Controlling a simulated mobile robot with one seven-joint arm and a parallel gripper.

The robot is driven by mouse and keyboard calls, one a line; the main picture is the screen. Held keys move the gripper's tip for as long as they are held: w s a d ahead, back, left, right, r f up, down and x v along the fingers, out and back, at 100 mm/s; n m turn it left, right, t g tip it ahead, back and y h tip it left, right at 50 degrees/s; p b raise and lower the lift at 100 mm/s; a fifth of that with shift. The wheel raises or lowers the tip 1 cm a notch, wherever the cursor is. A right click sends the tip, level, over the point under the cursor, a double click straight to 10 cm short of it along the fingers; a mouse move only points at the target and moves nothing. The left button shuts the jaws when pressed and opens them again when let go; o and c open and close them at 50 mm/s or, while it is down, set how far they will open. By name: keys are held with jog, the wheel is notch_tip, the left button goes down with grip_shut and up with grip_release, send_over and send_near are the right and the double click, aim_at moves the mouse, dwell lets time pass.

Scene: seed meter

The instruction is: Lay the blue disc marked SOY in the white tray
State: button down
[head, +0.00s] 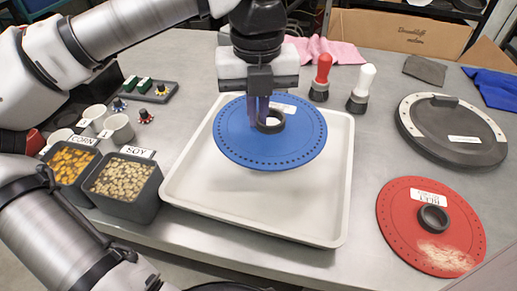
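The blue disc (240,137) has a ring of small holes near its edge, a dark raised hub (272,125) and a white label (283,108) too small to read. It is over the back part of the white tray (250,212), roughly level, hiding part of the tray's back rim. My gripper (263,112) points down at the hub, its fingers closed on the hub's wall. I cannot tell how far the disc is above the tray floor. The visible tray floor is empty.
A red disc (402,222) lies at right, with a black round plate (452,135) behind it. Red (321,78) and white (362,88) handled brushes stand behind the tray. CORN (72,165) and SOY (122,188) bins stand left, near cups (119,128).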

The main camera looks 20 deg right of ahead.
jog(key=shift+f, duration=4.95)
jog(key=c, duration=1.6)
grip_release()
jog(key=shift+r, duration=0.1)
jog(key=shift+r, duration=0.15)
notch_tip(320, 180, up, 12)
jog(key=shift+r, duration=0.1)
